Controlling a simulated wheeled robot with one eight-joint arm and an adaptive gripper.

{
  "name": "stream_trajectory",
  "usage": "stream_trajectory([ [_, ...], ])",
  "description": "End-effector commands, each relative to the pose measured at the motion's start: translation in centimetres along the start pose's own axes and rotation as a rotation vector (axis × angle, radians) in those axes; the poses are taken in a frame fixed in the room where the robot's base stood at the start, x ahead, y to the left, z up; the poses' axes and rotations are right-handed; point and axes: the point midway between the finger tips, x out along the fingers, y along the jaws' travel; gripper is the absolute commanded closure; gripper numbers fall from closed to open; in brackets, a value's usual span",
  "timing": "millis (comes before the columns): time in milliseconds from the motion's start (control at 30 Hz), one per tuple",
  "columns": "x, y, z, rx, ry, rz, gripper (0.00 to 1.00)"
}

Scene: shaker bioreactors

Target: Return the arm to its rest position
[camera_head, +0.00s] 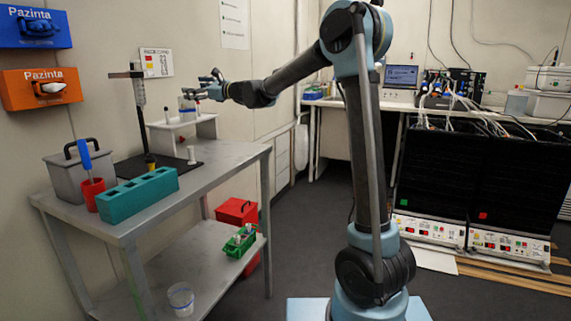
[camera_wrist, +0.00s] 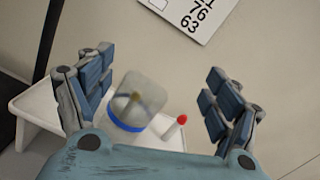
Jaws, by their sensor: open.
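My arm stretches from the base to the left in the head view, toward the metal trolley. My gripper (camera_head: 205,86) is over the small white stand (camera_head: 200,130) at the back of the trolley. In the wrist view my gripper (camera_wrist: 155,95) has its two blue-padded fingers wide apart. A clear container with a blue band (camera_wrist: 138,100) shows between the fingers, and it also shows in the head view (camera_head: 187,111) on the white stand. I see no finger touching it. A small red-tipped item (camera_wrist: 180,121) is beside it.
The metal trolley (camera_head: 225,158) holds a teal block (camera_head: 138,199), a red cup with a blue-handled tool (camera_head: 91,192), a grey caddy (camera_head: 65,178) and a tall burette stand (camera_head: 140,115). Dark bioreactor units (camera_head: 440,180) stand at right. Floor between is open.

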Motion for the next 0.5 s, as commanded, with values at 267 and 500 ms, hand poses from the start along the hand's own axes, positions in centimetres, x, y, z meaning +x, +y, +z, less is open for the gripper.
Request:
stream_trajectory([
  [267, -10.2, 2.1, -0.9, -0.36, 0.133, 0.095, 0.17],
  [500, -19.1, 5.2, -3.3, -0.649, 0.261, 0.215, 0.17],
])
